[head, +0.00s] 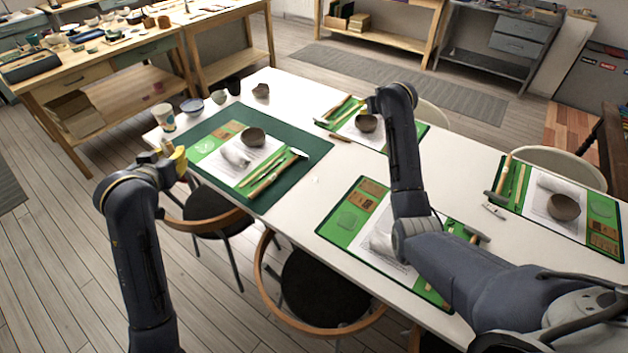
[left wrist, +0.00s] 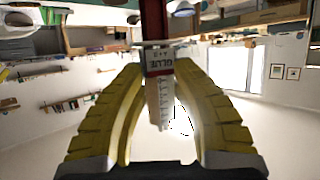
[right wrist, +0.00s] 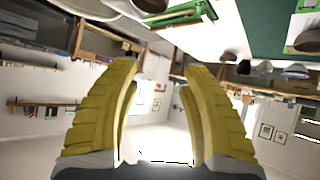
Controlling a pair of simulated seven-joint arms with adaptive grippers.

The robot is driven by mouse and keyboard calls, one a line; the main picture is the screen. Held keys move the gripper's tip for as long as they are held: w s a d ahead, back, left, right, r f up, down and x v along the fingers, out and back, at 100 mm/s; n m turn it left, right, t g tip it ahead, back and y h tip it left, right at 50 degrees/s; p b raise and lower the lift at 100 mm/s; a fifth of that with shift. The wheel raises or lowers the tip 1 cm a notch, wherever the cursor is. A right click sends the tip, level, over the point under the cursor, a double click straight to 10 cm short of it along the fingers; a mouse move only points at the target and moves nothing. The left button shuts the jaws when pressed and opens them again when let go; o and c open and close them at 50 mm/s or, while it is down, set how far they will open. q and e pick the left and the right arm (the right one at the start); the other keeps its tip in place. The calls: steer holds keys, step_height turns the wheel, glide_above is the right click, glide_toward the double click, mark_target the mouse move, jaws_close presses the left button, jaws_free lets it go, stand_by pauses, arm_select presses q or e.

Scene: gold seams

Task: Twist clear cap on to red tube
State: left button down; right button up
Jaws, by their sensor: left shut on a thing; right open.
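My left gripper (head: 178,160) is shut on a tube (left wrist: 160,62) with a white "GLUE" label, held in the air beside the table's left edge. In the left wrist view the tube shows red at the top and a pale, translucent tapered end between the fingers. I cannot tell whether that end is a nozzle or the clear cap. My right gripper (head: 368,103) is open and empty above the far part of the table, near a dark bowl (head: 366,123). It also shows in the right wrist view (right wrist: 160,75) with nothing between its fingers.
The white table (head: 300,200) carries several green mats with bowls, papers and tools. A paper cup (head: 167,118) and small bowls stand at its left end. A small whitish item (head: 493,210) lies at the right. Chairs (head: 318,285) stand along the near side.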

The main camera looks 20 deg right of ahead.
steer(key=s+a+f+n+g+y, duration=0.1)
steer(key=s+a+f+g+y, duration=0.15)
steer(key=a+f, duration=0.5)
steer(key=n+g, duration=0.3)
steer(key=g, duration=0.2)
glide_toward(316, 178)
steer(key=shift+s+d+r+y, duration=0.1)
steer(key=shift+d+r+y, duration=0.1)
steer(key=shift+r, duration=0.2)
steer(key=shift+s+d+r+y, duration=0.15)
steer(key=shift+r, duration=0.2)
steer(key=shift+x, duration=3.4)
steer(key=shift+x, duration=2.55)
steer(key=shift+c, duration=0.2)
